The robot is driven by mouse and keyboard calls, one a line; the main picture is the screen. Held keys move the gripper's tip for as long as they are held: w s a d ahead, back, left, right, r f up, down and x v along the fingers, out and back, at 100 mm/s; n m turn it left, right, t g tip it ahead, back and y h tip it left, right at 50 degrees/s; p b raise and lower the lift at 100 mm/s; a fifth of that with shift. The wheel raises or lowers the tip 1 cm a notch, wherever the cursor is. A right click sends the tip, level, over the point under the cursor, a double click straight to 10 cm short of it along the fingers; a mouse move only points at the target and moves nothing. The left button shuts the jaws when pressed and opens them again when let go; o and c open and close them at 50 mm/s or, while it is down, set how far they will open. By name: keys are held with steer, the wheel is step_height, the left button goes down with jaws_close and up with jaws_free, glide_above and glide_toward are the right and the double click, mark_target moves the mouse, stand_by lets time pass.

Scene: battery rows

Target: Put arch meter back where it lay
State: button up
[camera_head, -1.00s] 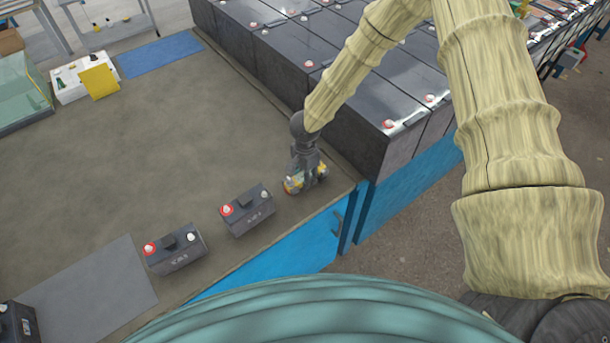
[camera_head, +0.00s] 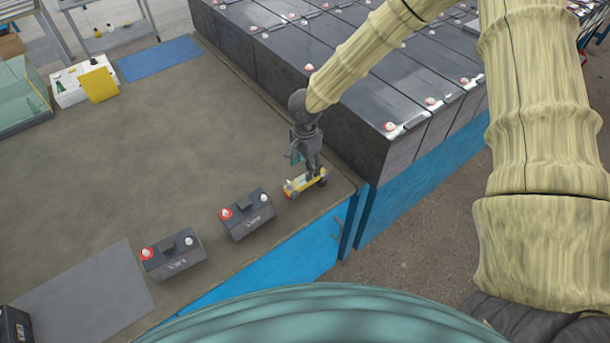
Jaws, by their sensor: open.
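A small yellow device with grey ends, which looks like the arch meter (camera_head: 298,186), lies on the grey-brown bench top (camera_head: 150,150) near its right front corner. My gripper (camera_head: 312,172) points down just over the right part of the device and is open. One finger seems to stand over or beside the device's right end. I cannot tell whether it touches. The gripper partly hides the device.
Two small dark batteries (camera_head: 247,214) (camera_head: 173,254) with red and white caps stand left of the device. A grey mat (camera_head: 85,290) lies at the lower left, a blue mat (camera_head: 160,58) at the back. Large dark battery rows (camera_head: 365,150) stand close on the right.

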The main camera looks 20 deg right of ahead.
steer(key=shift+r+b, duration=0.3)
steer(key=shift+r, duration=2.05)
